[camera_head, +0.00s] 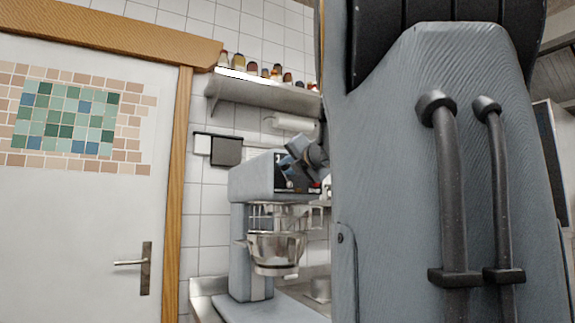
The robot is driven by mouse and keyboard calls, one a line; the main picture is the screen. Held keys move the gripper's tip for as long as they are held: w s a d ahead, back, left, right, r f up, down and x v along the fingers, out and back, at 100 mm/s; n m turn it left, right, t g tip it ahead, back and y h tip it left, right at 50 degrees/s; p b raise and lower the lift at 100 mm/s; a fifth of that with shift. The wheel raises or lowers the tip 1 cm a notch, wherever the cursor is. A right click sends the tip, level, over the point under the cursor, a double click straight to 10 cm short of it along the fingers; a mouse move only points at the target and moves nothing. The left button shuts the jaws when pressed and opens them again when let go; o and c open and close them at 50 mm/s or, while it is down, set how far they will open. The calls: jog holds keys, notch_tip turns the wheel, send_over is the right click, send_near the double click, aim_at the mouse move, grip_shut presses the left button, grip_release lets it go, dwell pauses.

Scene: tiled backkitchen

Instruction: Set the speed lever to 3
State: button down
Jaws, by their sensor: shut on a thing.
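The mixer (250,183) is a grey-blue stand mixer on the counter, with a wire guard and a steel bowl (277,250) under its head. My gripper (293,158) is at the dark control panel (283,177) on the front of the mixer head. It is shut on the speed lever, which is mostly hidden behind the jaws. The speed marks are too small to read, so I cannot tell the lever's setting.
My own grey body with dark tubes blocks the right half. A shelf (262,95) with several jars hangs above the mixer, and a paper roll (293,123) is below it. A white door (70,230) stands at left. The counter's right part is hidden.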

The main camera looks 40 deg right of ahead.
jog(key=s+d+m+p, duration=0.1)
jog(key=d+m+p, duration=0.5)
jog(key=m+p, duration=0.6)
jog(key=p, duration=0.7)
jog(key=shift+s+d+m+y, duration=0.2)
jog(key=shift+s+m+y, duration=0.1)
jog(key=shift+m, duration=0.1)
jog(key=shift+f, duration=0.15)
jog(key=c, duration=1.6)
grip_release()
jog(key=shift+c, duration=0.2)
